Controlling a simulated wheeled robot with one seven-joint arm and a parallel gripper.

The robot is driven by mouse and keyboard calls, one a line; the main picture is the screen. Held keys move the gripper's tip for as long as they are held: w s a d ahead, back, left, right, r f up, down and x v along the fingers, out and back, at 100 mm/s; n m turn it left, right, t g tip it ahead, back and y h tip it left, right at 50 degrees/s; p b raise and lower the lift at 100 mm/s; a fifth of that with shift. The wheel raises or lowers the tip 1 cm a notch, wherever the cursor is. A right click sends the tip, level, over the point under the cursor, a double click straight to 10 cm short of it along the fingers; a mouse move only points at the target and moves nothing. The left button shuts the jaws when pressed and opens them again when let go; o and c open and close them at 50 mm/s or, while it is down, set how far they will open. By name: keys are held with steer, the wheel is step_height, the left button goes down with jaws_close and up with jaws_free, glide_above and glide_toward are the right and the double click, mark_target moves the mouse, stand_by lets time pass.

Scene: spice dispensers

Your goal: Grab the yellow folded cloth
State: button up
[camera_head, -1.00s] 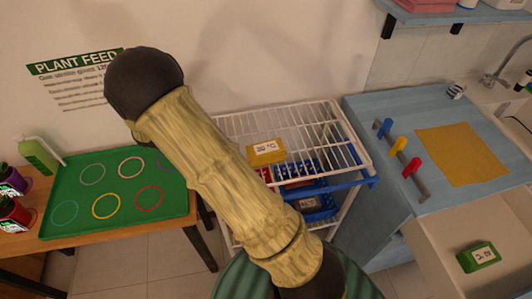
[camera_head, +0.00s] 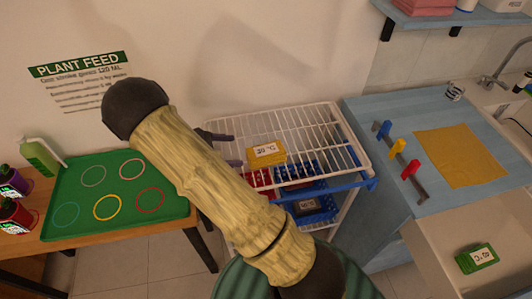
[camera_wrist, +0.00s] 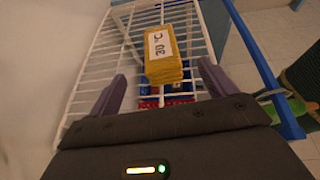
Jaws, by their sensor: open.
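The yellow folded cloth (camera_head: 266,152), with a white label reading "30 °C", lies on the top shelf of the white wire rack (camera_head: 318,121). It also shows in the wrist view (camera_wrist: 164,56), a little beyond the fingertips and roughly between their lines. My gripper (camera_wrist: 160,82) is open and empty, its two purple-grey fingers apart and pointing toward the cloth. In the head view, my gripper's fingers (camera_head: 226,149) show just left of the cloth, and my arm hides the rest of the gripper.
Red and blue baskets sit on the shelf below. A green tray (camera_head: 122,214) stands at left.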

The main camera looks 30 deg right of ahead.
mark_target(258, 152)
steer(key=p+x, duration=0.1)
steer(key=x, duration=0.5)
steer(key=shift+d+f, duration=0.25)
steer(key=shift+d, duration=0.05)
steer(key=shift+f+p+x, duration=0.15)
steer(key=shift+p+x, duration=0.35)
steer(key=shift+x, duration=0.85)
steer(key=shift+f+p+x, duration=0.15)
steer(key=shift+p+x, duration=0.35)
steer(key=shift+x, duration=0.8)
steer(key=shift+a, duration=0.15)
steer(key=c, duration=1.1)
steer(key=shift+r, duration=0.1)
step_height(258, 152, up, 10)
steer(key=shift+f+b, duration=0.1)
steer(key=shift+b, duration=0.65)
